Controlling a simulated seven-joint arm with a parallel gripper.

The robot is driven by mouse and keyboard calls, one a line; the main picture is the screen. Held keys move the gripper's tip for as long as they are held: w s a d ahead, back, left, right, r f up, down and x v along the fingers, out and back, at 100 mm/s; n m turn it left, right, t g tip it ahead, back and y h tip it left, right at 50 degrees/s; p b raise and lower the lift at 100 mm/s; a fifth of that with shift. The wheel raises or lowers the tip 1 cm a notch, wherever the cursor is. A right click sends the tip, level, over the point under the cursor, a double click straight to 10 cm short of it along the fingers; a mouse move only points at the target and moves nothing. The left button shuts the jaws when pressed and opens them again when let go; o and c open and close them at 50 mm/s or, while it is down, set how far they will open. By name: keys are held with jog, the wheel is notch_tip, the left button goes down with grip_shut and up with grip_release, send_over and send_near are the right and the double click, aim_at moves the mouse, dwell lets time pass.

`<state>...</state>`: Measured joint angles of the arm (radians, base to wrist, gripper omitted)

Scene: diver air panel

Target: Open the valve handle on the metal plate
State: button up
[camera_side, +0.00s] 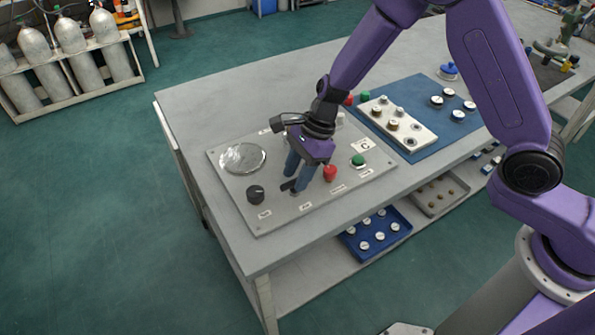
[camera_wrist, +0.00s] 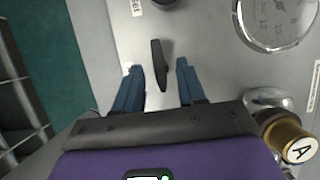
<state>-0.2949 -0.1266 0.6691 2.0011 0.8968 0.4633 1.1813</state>
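The metal plate (camera_side: 285,213) is a light grey panel on the bench, with a round dial gauge (camera_side: 242,158), a black knob (camera_side: 256,194), a red button (camera_side: 330,173) and a green button (camera_side: 358,160). The valve handle (camera_wrist: 160,65) is a dark flat lever, seen between my fingers in the wrist view. In the side view the dark lever (camera_side: 288,186) shows beside my fingertips, partly hidden. My gripper (camera_wrist: 160,72) is open, its two blue fingers apart on either side of the handle's near end, with no clear contact. The gripper also shows over the plate in the side view (camera_side: 292,180).
A brass fitting marked A (camera_wrist: 285,137) stands close to my gripper's right side. A blue mat (camera_side: 420,140) with a metal block (camera_side: 398,124) and several gauges lies further along the bench. Trays with parts sit on the shelf below. The plate's front left edge is clear.

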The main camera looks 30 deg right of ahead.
jog(key=shift+c, duration=0.3)
grip_shut()
jog(key=shift+n, duration=0.4)
jog(key=n, duration=0.2)
jog(key=n+g, duration=0.1)
jog(key=shift+w+n+g, duration=0.2)
jog(key=shift+n+g, duration=0.1)
jog(key=shift+n, duration=0.1)
jog(key=n+g+h, duration=0.1)
jog(key=n, duration=0.2)
jog(key=shift+w+a+n, duration=0.1)
jog(key=shift+n, duration=0.2)
jog(key=n+g+h, duration=0.1)
jog(key=n, duration=0.3)
jog(key=shift+w+a, duration=0.1)
jog(key=shift+a+n+g+h, duration=0.1)
jog(key=shift+n+g+h, duration=0.5)
jog(key=shift+n, duration=1.2)
jog(key=shift+h, duration=0.3)
